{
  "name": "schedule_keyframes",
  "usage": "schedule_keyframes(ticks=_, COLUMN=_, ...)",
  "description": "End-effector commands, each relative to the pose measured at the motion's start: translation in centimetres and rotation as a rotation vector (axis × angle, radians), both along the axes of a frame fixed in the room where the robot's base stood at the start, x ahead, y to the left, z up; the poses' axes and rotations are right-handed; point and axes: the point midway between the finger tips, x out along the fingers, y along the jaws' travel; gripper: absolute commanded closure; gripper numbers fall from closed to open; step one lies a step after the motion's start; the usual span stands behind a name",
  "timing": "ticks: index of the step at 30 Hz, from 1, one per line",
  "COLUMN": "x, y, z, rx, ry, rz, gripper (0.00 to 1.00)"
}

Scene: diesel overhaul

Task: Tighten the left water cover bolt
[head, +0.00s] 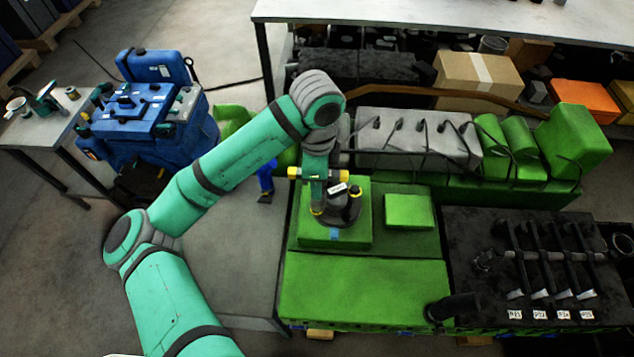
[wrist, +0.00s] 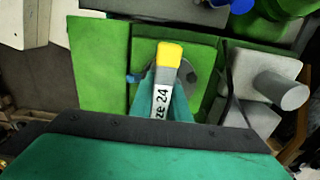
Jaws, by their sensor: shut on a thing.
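My gripper (wrist: 165,112) is shut on a yellow-tipped tool (wrist: 163,85), whose white label reads "ze 24" in the wrist view. In the head view my gripper is over a raised green block (head: 304,236), and the tool's label (head: 338,188) shows beside my wrist. A dark round cover (wrist: 188,76) lies behind the tool on the green surface; it also shows in the head view (head: 352,212). A small blue piece (wrist: 134,78) shows at the cover's left. The bolt is hidden or too small to make out, and I cannot tell whether the tool touches it.
A smaller green block (head: 409,210) stands to the right. Grey engine heads (head: 400,150) with thin black pipes lie behind. A black block with labelled rods (head: 470,225) is at the right. The front green top (head: 365,290) is clear.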

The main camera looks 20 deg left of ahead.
Motion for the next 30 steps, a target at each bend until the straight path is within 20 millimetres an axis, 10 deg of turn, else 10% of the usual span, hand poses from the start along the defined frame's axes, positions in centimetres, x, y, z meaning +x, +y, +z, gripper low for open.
schedule_keyframes(ticks=30, x=-0.1, y=0.0, z=0.02, rx=0.0, ry=0.0, rz=1.053, gripper=1.0)
